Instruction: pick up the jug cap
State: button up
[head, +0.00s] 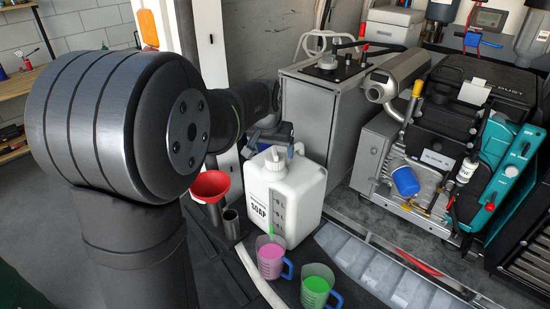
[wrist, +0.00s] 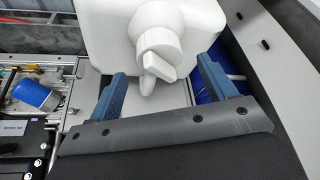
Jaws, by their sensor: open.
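The white soap jug (head: 297,200) stands upright in the middle of the head view. Its white cap (head: 275,157) sits on top, partly hidden by my gripper there. In the wrist view the cap (wrist: 160,45) is clear, a round ribbed piece with a short spout pointing toward my gripper. My gripper (wrist: 161,70) is open, with one blue finger on each side of the spout. The main round part of the cap lies mostly beyond the fingertips, and nothing appears gripped. In the head view my gripper (head: 271,137) is just above the jug top.
A red funnel (head: 210,186) and a metal cup (head: 232,223) stand left of the jug. A pink-filled measuring cup (head: 271,257) and a green-filled one (head: 317,287) stand in front. A grey metal box (head: 320,115) rises close behind. A machine with a blue can (head: 405,181) is to the right.

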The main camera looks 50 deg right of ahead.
jog(key=x, duration=0.2)
jog(key=shift+d+f, duration=0.15)
jog(key=shift+f, duration=0.2)
jog(key=shift+c, duration=0.5)
jog(key=c, duration=1)
jog(key=shift+o, duration=0.2)
jog(key=shift+r, duration=0.1)
